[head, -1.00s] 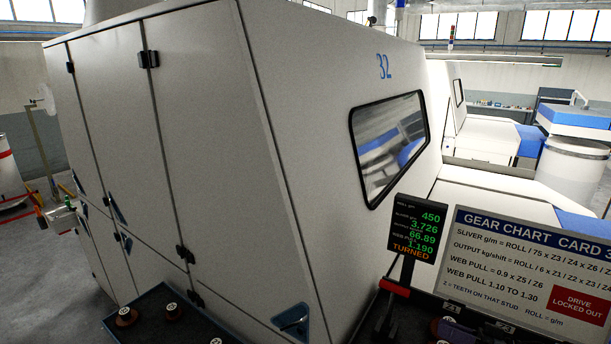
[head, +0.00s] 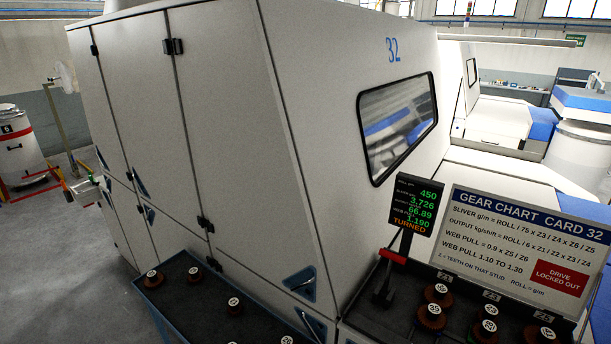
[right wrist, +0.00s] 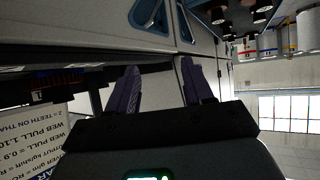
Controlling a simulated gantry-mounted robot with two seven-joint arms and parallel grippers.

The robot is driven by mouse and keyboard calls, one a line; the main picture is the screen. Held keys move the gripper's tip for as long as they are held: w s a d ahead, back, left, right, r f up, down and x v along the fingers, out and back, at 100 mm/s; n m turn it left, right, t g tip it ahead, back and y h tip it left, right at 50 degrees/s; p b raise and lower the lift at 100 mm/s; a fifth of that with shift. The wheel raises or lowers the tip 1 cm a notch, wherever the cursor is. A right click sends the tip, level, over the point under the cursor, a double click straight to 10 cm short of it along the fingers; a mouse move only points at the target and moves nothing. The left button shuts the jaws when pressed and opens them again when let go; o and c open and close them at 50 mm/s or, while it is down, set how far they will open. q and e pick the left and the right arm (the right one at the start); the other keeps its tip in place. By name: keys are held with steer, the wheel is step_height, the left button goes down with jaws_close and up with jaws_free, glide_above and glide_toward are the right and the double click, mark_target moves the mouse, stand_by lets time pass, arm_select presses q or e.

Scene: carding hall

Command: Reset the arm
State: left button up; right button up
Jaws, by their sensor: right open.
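My right gripper (right wrist: 158,88) shows only in the right wrist view. Its two dark purple fingers stand apart with nothing between them. Pale cabinet panels with blue recessed handles lie beyond the fingers. Neither gripper shows in the head view, and my left gripper is in no current view.
The large pale machine (head: 215,130) marked 32 fills the middle. A blue-edged tray (head: 180,318) with several brown gears stands before it. A display (head: 411,205) reading TURNED and a gear chart card (head: 520,240) stand at right. Grey floor (head: 60,270) is open at left.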

steer(key=s+a+r+m+g+h+p, duration=0.1)
steer(key=s+r+g+h, duration=0.1)
steer(key=s, duration=1.2)
steer(key=s+r+m+g+h+p, duration=0.2)
steer(key=s+r+g, duration=0.1)
steer(key=s, duration=1.1)
steer(key=shift+a+g+h+p, duration=0.3)
steer(key=shift+a+g+h, duration=0.1)
steer(key=shift+g, duration=0.5)
